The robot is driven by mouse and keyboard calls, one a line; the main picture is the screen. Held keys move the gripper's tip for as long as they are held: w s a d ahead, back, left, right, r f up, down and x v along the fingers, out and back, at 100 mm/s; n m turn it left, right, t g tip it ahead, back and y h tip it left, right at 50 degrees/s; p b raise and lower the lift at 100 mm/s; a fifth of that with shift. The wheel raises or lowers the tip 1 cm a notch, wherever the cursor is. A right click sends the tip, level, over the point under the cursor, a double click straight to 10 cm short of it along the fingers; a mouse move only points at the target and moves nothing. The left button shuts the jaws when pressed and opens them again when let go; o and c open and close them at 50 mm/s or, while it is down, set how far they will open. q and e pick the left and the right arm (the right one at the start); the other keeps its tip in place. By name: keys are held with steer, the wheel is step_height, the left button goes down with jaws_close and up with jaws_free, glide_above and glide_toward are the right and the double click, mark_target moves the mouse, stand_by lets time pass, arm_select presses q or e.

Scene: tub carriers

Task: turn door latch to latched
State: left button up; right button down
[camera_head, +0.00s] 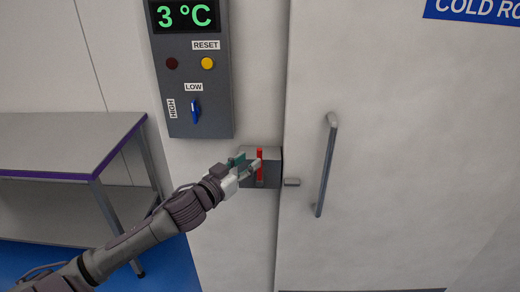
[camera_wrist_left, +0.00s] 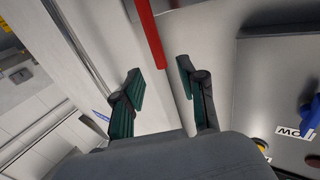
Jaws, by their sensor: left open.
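The door latch is a grey box (camera_head: 270,183) on the wall just left of the door's edge, with an upright red lever (camera_head: 259,163) on its front. My left gripper (camera_head: 249,165) is at the lever, its fingers reaching in from the left. In the left wrist view the two green-padded fingers are apart, and the red lever (camera_wrist_left: 149,32) comes down from the top toward the gap between them. I cannot tell whether a finger touches it. The gripper's fingers cover part of the box in the head view. My right gripper is not in view.
A control panel (camera_head: 190,112) with a blue knob and a yellow button is above the latch. The white door (camera_head: 400,170) has a long handle (camera_head: 327,165) and a small grey catch (camera_head: 292,182). A purple-edged table (camera_head: 60,140) stands at left.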

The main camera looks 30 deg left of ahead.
mark_target(258, 154)
arm_select(q)
steer(key=w+p, duration=0.1)
steer(key=w, duration=0.4)
steer(key=shift+w+r, duration=0.1)
steer(key=shift+w+d, duration=0.1)
steer(key=shift+w, duration=0.35)
jaws_close()
